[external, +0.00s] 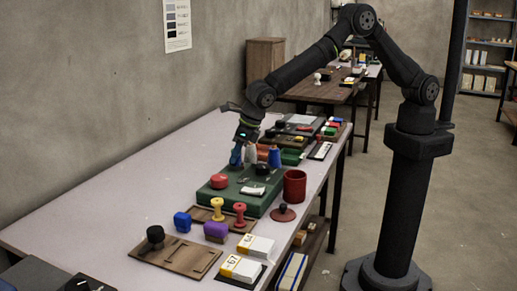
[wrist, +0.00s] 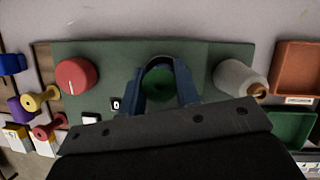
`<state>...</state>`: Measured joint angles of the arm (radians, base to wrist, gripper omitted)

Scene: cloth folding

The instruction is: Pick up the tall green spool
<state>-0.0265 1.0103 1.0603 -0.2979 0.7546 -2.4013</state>
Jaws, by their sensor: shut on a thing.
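The green spool (wrist: 159,84) shows from above in the wrist view, between the two blue fingers of my gripper (wrist: 160,92). The fingers are shut on it, one on each side. In the external view my gripper (external: 237,155) points down at the far side of the green box (external: 222,203). I cannot make out the spool itself there, and I cannot tell whether its base touches the surface under it.
A red knob (wrist: 76,76) sits left of my gripper, and a pale cone-shaped spool (wrist: 240,77) stands close on the right. An orange tray (wrist: 297,68) lies farther right. A red cup (external: 295,186) and yellow spool (external: 217,209) are nearby.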

